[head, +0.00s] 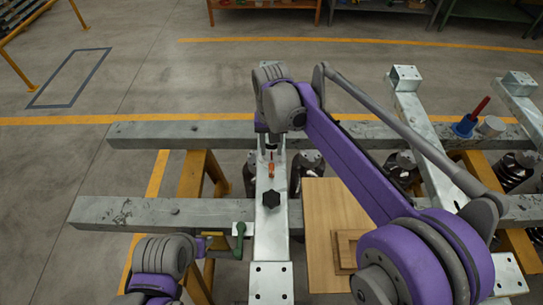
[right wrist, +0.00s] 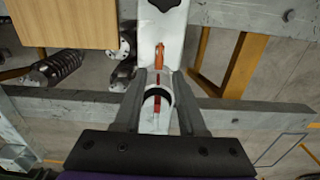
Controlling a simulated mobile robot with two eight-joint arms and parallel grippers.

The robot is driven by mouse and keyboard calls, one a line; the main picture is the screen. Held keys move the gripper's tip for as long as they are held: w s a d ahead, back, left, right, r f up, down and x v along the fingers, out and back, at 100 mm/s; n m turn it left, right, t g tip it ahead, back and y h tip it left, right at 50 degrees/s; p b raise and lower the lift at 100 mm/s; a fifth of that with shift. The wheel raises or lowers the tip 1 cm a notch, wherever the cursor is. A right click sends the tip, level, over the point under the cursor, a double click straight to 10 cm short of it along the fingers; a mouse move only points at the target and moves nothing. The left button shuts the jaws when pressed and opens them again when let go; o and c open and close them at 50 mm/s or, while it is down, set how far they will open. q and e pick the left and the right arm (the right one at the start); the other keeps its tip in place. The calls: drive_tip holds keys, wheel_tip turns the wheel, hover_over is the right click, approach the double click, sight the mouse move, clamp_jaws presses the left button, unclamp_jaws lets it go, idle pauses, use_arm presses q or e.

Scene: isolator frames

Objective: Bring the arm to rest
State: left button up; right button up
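My right arm reaches from the lower right of the head view to the upper middle. Its gripper (head: 270,152) points down over a pale metal crossbar (head: 271,222). In the right wrist view the two fingers (right wrist: 159,75) stand apart. A white cylinder with a black band and a red stripe (right wrist: 157,113) shows between them, with gaps on both sides. I cannot tell its depth relative to the fingertips. An orange piece (right wrist: 160,56) lies on the bar just beyond the fingertips.
Two long grey beams (head: 180,135) run across on yellow supports (head: 193,175). A black star knob (head: 271,199) and a green lever (head: 239,240) are at the crossbar. A wooden board (head: 322,215) lies to its right. A blue holder with a red handle (head: 466,126) stands far right.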

drive_tip(key=shift+r, duration=0.7)
drive_tip(key=s+d+r+t+p, duration=0.2)
drive_tip(key=s+d+r+p, duration=0.1)
drive_tip(key=s+d, duration=0.75)
drive_tip(key=s+d+f+t+p, duration=0.1)
drive_tip(key=s+d+f, duration=0.1)
drive_tip(key=s, duration=0.4)
drive_tip(key=s+d+f+t+p, duration=0.1)
drive_tip(key=s+d+f+t, duration=0.1)
drive_tip(key=s+d, duration=0.3)
drive_tip(key=shift+s+d+f, duration=0.15)
drive_tip(key=shift+s+f, duration=0.25)
drive_tip(key=shift+s, duration=0.05)
